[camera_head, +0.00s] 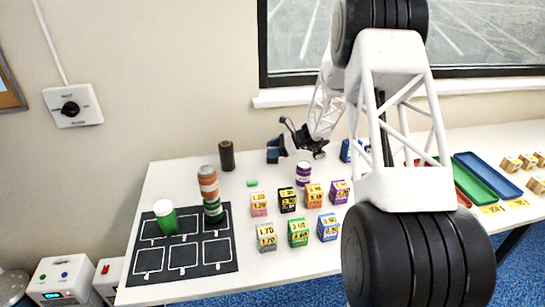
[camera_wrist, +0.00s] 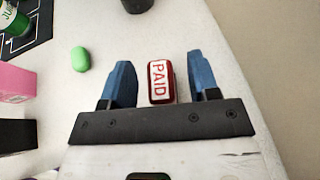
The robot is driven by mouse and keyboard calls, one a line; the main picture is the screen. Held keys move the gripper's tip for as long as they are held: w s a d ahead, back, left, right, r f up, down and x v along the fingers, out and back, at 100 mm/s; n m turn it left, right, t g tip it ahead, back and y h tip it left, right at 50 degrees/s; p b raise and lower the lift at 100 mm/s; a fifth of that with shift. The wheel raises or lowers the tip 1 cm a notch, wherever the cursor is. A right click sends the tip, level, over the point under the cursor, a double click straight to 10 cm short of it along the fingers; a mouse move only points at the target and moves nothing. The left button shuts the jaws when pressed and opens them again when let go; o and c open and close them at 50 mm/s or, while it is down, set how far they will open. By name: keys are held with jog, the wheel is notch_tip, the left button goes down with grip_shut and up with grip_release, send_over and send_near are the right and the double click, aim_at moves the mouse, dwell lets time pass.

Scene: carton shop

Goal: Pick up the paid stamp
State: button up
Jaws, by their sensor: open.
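The paid stamp (camera_wrist: 161,82) is a small red block with a white label reading PAID. In the wrist view it stands between the two blue fingers of my gripper (camera_wrist: 160,63). The fingers are open, with a gap on each side of the stamp; neither visibly touches it. In the head view my gripper (camera_head: 273,151) is over the far part of the table, behind the small boxes. I cannot make out the stamp in that view.
A green eraser-like piece (camera_wrist: 80,59) lies left of my gripper, and a dark cylinder (camera_head: 227,156) stands behind it. Several small price-marked boxes (camera_head: 298,233) stand nearer the front. A black mat (camera_head: 212,268) with cans lies left. Coloured trays (camera_head: 487,178) are at right.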

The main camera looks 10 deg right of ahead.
jog(key=shift+c, duration=0.3)
jog(key=c, duration=0.9)
jog(key=shift+r, duration=0.15)
jog(key=shift+c, duration=0.2)
jog(key=shift+r, duration=4.9)
